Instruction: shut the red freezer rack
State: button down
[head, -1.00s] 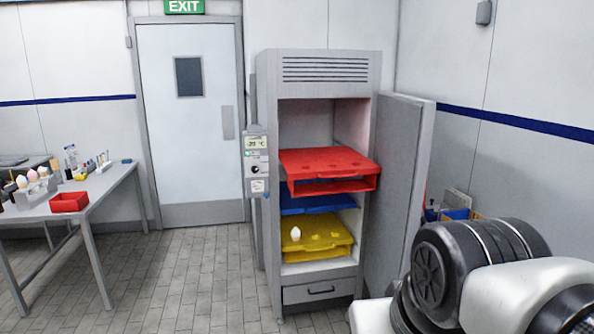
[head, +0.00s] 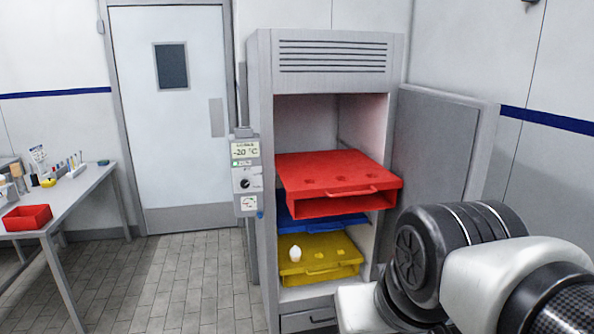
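The red freezer rack (head: 338,172) is the top one of three racks in the grey freezer cabinet (head: 262,110). It sticks out past the cabinet front, with its handle (head: 352,192) facing me and several round hollows in its top. The freezer door (head: 436,140) stands wide open on the right. My arm shows at the lower right, in front of the cabinet's right side and the door. My gripper is not in view.
A control box (head: 245,180) hangs on the cabinet's left side. A table (head: 75,190) with a red bin (head: 27,217) stands at left. The floor between is clear.

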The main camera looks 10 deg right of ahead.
aim_at(351, 180)
jog(key=i+z, duration=0.15)
jog(key=i, duration=0.4)
jog(key=i+j+z, duration=0.1)
jog(key=i, duration=0.4)
jog(key=i+j+z, duration=0.15)
jog(key=i, duration=0.4)
